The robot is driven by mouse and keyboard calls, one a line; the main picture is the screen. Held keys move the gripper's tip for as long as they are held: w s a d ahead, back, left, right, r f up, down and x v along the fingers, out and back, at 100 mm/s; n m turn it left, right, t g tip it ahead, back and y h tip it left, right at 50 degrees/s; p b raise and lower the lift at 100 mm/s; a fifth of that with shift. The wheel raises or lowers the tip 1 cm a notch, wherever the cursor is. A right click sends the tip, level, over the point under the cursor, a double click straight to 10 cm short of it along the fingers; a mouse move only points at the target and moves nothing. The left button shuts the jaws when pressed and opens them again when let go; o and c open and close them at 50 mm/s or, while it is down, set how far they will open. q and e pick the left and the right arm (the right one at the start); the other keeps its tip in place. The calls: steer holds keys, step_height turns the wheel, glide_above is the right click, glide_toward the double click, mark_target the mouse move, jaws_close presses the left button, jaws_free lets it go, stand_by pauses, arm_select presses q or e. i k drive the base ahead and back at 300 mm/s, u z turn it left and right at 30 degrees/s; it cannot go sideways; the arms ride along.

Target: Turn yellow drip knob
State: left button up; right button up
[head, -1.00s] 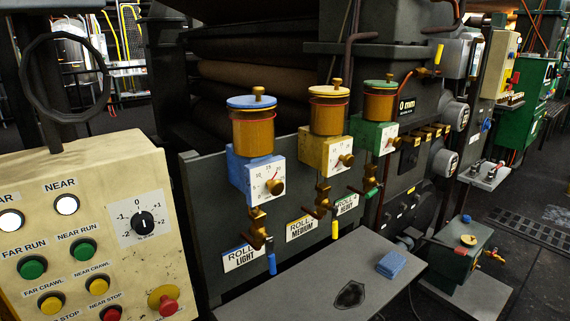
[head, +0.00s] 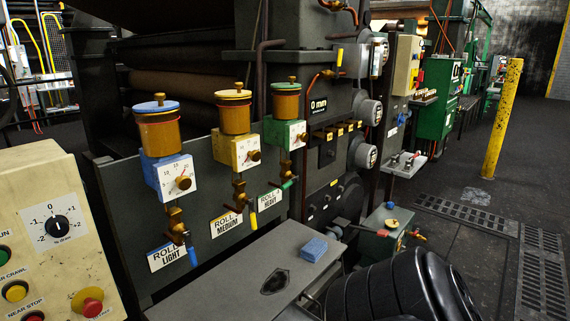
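The yellow drip oiler (head: 222,148) is the middle one of three in the head view, with an amber cup under a yellow lid (head: 233,94). Its white dial face (head: 246,147) carries a round brass knob (head: 254,155). Below hang brass fittings and a yellow-handled lever (head: 253,221), beside a "ROLL MEDIUM" label (head: 226,227). Neither gripper shows in the head view, and nothing touches the knob.
A blue oiler (head: 166,172) stands left of the yellow one and a green oiler (head: 281,134) right. A beige control panel (head: 40,180) is at left, and a yellow post (head: 503,118) at right.

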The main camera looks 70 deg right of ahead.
mark_target(255, 155)
steer(key=k, duration=0.5)
steer(key=z, duration=0.9)
